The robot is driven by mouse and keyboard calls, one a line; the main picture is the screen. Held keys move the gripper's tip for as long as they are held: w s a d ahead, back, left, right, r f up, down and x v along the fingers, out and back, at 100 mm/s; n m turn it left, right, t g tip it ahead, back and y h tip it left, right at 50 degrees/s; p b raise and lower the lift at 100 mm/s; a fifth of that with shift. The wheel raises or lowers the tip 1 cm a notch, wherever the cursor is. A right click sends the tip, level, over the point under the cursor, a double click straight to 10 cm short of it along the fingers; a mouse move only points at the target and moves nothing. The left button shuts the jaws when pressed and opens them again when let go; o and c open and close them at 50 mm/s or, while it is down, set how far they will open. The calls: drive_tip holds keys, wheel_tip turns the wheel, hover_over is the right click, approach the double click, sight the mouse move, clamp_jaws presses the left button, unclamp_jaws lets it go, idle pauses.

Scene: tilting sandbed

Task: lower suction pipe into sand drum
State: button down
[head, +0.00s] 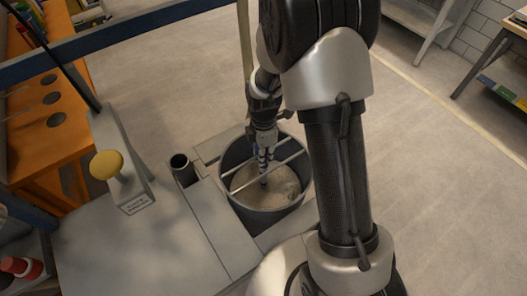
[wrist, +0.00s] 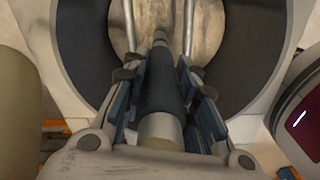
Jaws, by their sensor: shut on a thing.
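The sand drum (head: 230,200) is a dark round bin with pale sand (head: 281,187) inside, and two thin metal rods (head: 272,171) cross its mouth. My gripper (head: 264,152) is over the drum's mouth, shut on the suction pipe (head: 264,178), which points down into the drum. In the wrist view the pipe (wrist: 162,88) is dark with a pale metal band and lies between the blue-padded fingers of my gripper (wrist: 168,90). Its narrower tip shows between the two rods, over the sand. I cannot tell whether the tip touches the sand.
A dark open tube (head: 183,168) stands left of the drum. A yellow knob (head: 106,165) on a grey stand is further left, with an orange bench (head: 45,130) behind it. The floor behind and right of the drum is clear. A dark red-faced object (wrist: 303,118) edges the wrist view.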

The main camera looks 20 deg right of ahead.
drive_tip(key=c, duration=1.2)
unclamp_jaws()
wheel_tip(320, 180, up, 12)
drive_tip(key=s+r+m+t, duration=0.2)
drive_tip(key=s+r+m, duration=0.75)
drive_tip(key=r, duration=0.35)
drive_tip(key=s+r+m+t, duration=0.2)
drive_tip(key=s+r+m, duration=0.1)
drive_tip(key=s+m, duration=0.6)
drive_tip(key=s, duration=0.3)
drive_tip(key=shift+t, duration=0.3)
